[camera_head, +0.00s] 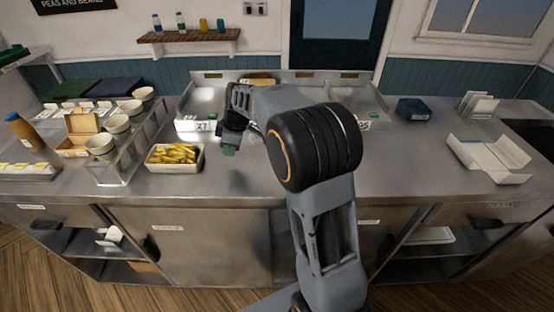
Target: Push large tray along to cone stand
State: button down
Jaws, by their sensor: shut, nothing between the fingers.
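A white rectangular tray of yellow chips (148,165) sits on the steel counter, left of centre; it looks like the large tray. A clear rack-like stand (117,174) is close to its left and may be the cone stand. I cannot tell whether they touch. My gripper (229,149) is shut and empty, a little to the right of the tray and apart from it, pointing down low over the counter. A green patch shows at its tips. My arm hides part of the counter and the fryer behind.
A brown bottle (25,131) is at the far left. The steel fryer unit (198,125) runs behind my gripper. An open white box (490,157) lies at right.

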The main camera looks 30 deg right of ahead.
jog(key=shift+r, duration=0.15)
notch_tip(320, 180, up, 12)
jog(key=p, duration=0.8)
jog(key=shift+p, duration=0.3)
jog(key=s+d+f+m+t+h, duration=0.1)
jog(key=s+m, duration=0.5)
jog(key=s, duration=0.6)
jog(key=s+d+m+t+h, duration=0.1)
jog(key=s+m, duration=0.5)
jog(key=s, duration=0.6)
jog(key=shift+d+f+m+t+h, duration=0.35)
jog(key=shift+d+m+t+h, duration=0.05)
jog(key=shift+d+h, duration=0.15)
